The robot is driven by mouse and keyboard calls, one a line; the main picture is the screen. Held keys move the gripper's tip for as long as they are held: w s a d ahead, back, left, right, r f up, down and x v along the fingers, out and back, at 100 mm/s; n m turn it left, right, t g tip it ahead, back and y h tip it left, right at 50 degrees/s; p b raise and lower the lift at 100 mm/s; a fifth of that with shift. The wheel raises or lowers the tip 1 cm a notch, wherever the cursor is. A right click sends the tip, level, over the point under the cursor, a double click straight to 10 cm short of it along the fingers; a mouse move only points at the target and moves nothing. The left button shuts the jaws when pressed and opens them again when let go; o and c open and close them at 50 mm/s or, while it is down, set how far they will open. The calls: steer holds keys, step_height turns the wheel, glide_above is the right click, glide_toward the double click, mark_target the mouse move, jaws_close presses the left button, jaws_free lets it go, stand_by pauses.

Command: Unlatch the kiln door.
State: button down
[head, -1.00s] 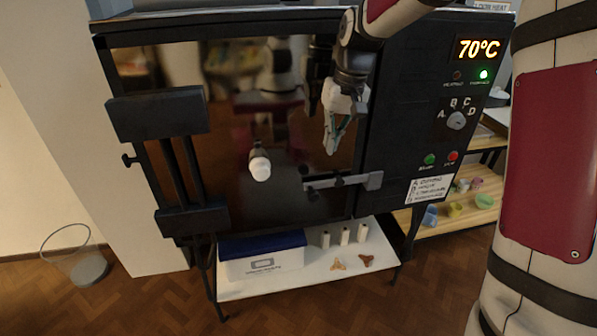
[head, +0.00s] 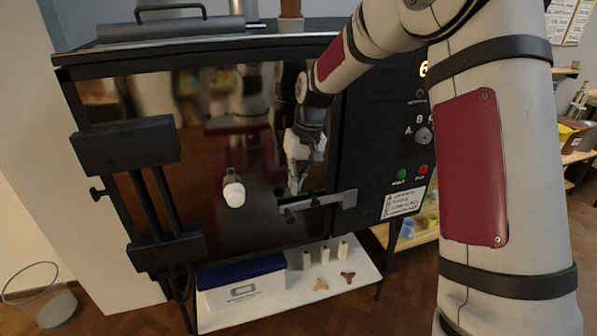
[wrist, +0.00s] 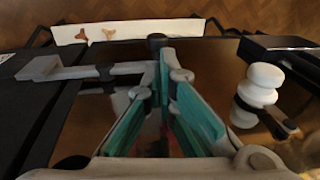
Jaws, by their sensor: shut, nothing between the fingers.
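The kiln door (head: 190,130) is a dark, glossy panel, closed against the kiln front. Its latch (head: 318,201) is a metal bar with dark knobs at the door's lower right, reaching a grey bracket (head: 349,198) on the kiln body. The latch also shows at the left in the wrist view (wrist: 97,71). A white knob handle (head: 234,194) sticks out from the door, left of the latch; it is at the right in the wrist view (wrist: 259,84). My gripper (head: 294,190) is shut and empty, its tips beside the latch bar's left end. Contact is unclear.
The control panel is right of the door, its display (head: 423,69) partly hidden by my arm. A white shelf (head: 290,303) below the kiln holds a blue-lidded box (head: 241,284) and several small posts. A wire bin (head: 53,305) stands on the floor at left.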

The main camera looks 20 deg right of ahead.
mark_target(286, 217)
steer(key=f, duration=0.2)
steer(key=a+f, duration=0.1)
steer(key=f, duration=0.5)
steer(key=shift+w+a+p, duration=0.15)
steer(key=shift+w+p, duration=0.1)
steer(key=shift+p, duration=0.1)
steer(key=shift+f, duration=0.1)
steer(key=shift+a+f+h+b, duration=0.15)
steer(key=shift+f+h+b, duration=0.05)
steer(key=shift+h+b, duration=0.1)
steer(key=shift+a+f+h, duration=0.1)
steer(key=shift+f+h, duration=0.1)
steer(key=shift+h, duration=0.1)
steer(key=shift+w+a+f+h+b, duration=0.1)
steer(key=shift+a+f+h+b, duration=0.15)
steer(key=shift+f+h+b, duration=0.45)
steer(key=shift+a+f+h+b, duration=0.2)
steer(key=shift+f+h+b, duration=0.3)
steer(key=shift+b, duration=0.25)
step_height(286, 217, down, 2)
steer(key=h+b, duration=0.1)
steer(key=h, duration=0.1)
steer(key=shift+h+b, duration=0.3)
steer(key=shift+h, duration=0.1)
steer(key=d+f+h+b, duration=0.1)
steer(key=d+f+b, duration=0.2)
steer(key=f, duration=0.4)
steer(key=shift+d+f+h, duration=0.3)
steer(key=shift+d, duration=0.6)
